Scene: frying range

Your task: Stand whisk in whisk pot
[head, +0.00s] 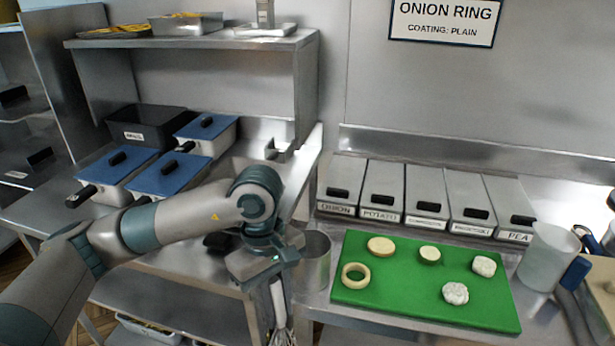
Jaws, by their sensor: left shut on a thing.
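My left gripper (277,285) comes in from the left and is shut on the whisk, pointing down. The whisk's wire end (283,332) hangs below the fingers at the bottom edge of the view; its handle is mostly hidden by the gripper. A metal cylindrical pot (318,265), which looks like the whisk pot, stands upright just right of the gripper, partly covered by it. The whisk is outside this pot, to its left and nearer to me. I do not see my right gripper.
A green board (400,295) with several food pieces lies right of the pot. Labelled bins (382,188) line the wall behind it. A pale cylinder (548,258) stands at the right. Blue-lidded containers (185,175) and a shelf (190,42) are at the left.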

